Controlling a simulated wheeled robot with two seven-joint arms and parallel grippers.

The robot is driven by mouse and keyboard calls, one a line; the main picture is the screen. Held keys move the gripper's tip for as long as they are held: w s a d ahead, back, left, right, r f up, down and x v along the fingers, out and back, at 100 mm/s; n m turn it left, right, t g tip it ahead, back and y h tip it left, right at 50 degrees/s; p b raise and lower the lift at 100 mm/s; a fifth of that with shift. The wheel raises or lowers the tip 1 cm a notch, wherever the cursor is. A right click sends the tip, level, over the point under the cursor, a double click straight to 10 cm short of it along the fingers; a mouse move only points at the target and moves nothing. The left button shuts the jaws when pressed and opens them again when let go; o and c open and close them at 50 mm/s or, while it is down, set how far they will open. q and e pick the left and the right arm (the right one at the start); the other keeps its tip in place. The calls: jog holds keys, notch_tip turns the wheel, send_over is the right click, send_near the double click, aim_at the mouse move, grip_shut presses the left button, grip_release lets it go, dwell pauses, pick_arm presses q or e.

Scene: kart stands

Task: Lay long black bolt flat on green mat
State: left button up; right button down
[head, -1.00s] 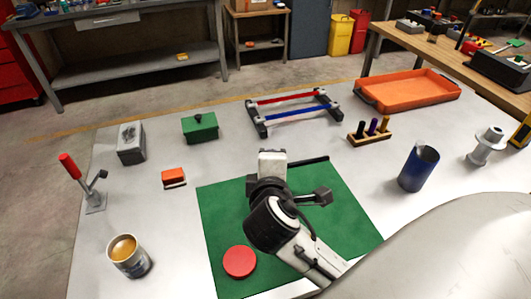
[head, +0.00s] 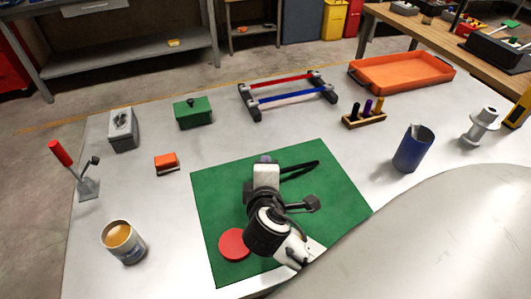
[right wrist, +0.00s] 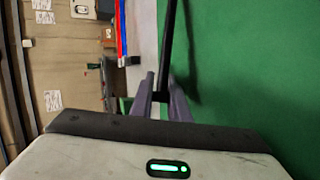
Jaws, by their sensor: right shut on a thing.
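The green mat (head: 225,190) lies on the pale table in the head view and fills the right side of the right wrist view (right wrist: 260,70). My right gripper (head: 265,160) is over the far half of the mat. In the right wrist view its fingers (right wrist: 160,98) are shut on the long black bolt (right wrist: 168,45). The bolt (head: 304,166) points right in the head view, roughly level, with a dark shadow beside it on the mat. I cannot tell whether it touches the mat. The bolt's gripped part is hidden in the head view. My left gripper is not in view.
A red disc (head: 234,244) lies on the mat's near left part. A tin (head: 123,242), an orange block (head: 166,163) and a green box (head: 193,113) stand left. A blue cup (head: 413,149) and a peg block (head: 364,119) stand right.

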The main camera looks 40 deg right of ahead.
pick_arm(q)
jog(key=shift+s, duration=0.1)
pick_arm(e)
jog(key=c, duration=1.6)
grip_release()
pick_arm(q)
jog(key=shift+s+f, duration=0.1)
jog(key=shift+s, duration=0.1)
pick_arm(e)
jog(key=shift+s+f, duration=0.1)
